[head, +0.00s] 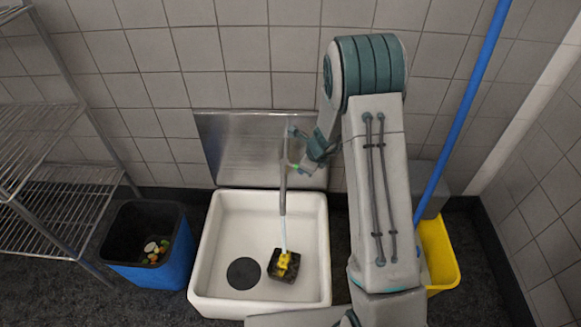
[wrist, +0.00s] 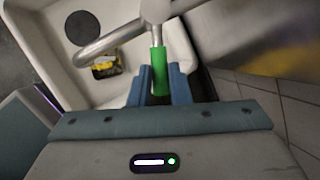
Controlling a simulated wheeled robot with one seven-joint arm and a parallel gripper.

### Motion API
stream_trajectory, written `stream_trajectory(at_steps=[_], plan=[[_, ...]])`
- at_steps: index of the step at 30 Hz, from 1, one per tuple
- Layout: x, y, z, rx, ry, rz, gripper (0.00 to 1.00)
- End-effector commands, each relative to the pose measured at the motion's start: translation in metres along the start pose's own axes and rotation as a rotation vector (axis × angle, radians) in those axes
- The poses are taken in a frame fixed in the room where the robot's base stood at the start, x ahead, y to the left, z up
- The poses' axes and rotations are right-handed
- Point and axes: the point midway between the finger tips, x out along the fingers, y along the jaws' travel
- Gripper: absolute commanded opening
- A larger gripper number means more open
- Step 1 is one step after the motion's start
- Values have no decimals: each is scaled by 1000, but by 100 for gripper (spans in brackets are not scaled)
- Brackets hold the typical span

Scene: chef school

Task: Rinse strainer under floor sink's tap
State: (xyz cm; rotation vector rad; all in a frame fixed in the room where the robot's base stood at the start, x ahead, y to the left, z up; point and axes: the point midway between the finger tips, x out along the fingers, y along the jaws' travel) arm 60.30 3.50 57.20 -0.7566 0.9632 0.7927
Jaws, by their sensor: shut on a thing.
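The white floor sink (head: 206,245) stands against the tiled wall. A dark, squarish strainer (head: 274,273) with yellow pieces on it lies on the sink floor, right of the round dark drain; it also shows in the wrist view (wrist: 98,73). The metal tap (head: 283,180) has its spout above the strainer. A pale stream (head: 283,232) runs from the spout down to the strainer. My gripper (wrist: 159,82) is shut on the tap's green handle (wrist: 158,60); blue fingers stand on both sides of it. In the head view the fingertips are small and partly unclear.
A blue bin (head: 178,258) with scraps inside stands left of the sink, beside a wire shelf (head: 50,190). A yellow bucket (head: 440,255) and a blue pole (head: 465,105) stand to the right, partly behind my arm. A metal splash plate (head: 235,145) backs the sink.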

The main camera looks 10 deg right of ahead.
Motion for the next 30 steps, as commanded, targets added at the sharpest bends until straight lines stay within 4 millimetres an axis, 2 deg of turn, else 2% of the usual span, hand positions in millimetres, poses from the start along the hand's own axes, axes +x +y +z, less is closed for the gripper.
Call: stream_trajectory(at_steps=[4,12,13,15,25,30], plan=[[-3,-3,-7,40,4,-14,0],[-3,-4,-8,42,5,-15,0],[-3,-4,-7,42,5,-15,22],[-3,-4,-7,42,5,-15,39],[-6,-3,-6,38,6,-15,39],[-31,-4,-5,37,5,-17,39]])
